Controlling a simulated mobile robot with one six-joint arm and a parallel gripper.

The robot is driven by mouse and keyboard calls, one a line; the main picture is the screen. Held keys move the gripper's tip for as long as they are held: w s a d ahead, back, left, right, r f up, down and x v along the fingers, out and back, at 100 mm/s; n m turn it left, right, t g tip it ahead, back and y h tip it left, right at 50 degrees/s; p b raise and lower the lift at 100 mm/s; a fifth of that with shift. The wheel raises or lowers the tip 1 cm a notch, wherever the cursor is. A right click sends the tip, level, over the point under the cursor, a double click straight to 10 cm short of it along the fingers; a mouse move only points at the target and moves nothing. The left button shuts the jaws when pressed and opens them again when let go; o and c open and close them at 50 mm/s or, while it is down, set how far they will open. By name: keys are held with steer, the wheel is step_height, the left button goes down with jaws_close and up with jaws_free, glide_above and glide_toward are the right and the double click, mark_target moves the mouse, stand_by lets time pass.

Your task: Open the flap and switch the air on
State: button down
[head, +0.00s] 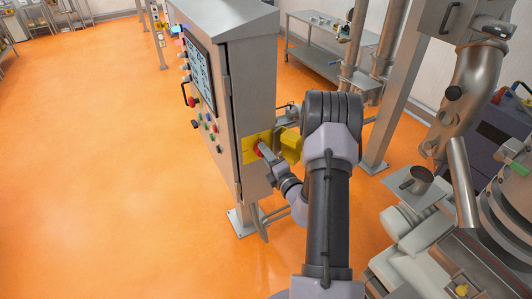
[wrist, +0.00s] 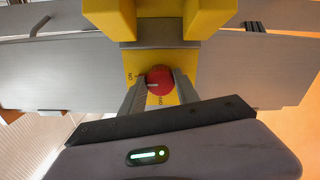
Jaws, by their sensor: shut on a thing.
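A red knob (wrist: 160,80) sits on a yellow plate (wrist: 136,64) on the side of the grey control cabinet (head: 252,85). My gripper (wrist: 160,88) is shut on the knob, one finger on each side. In the head view my gripper (head: 264,150) reaches the cabinet's side at the yellow plate (head: 249,150). The knob's white mark points left in the wrist view, towards small lettering that looks like ON. The yellow flap (head: 291,145) stands open, swung out from the plate. It also shows at the top of the wrist view (wrist: 212,18), clear of the knob.
The cabinet's front has a screen (head: 199,75) and several buttons. A steel table (head: 330,60) and pipes stand behind. Steel machinery (head: 475,190) is close on the right of my arm. The orange floor (head: 100,170) to the left is clear.

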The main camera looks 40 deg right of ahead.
stand_by(0.4)
steer(key=c, duration=0.9)
jaws_free()
steer(key=b+v, duration=0.2)
steer(key=v, duration=1.5)
steer(key=shift+s, duration=0.2)
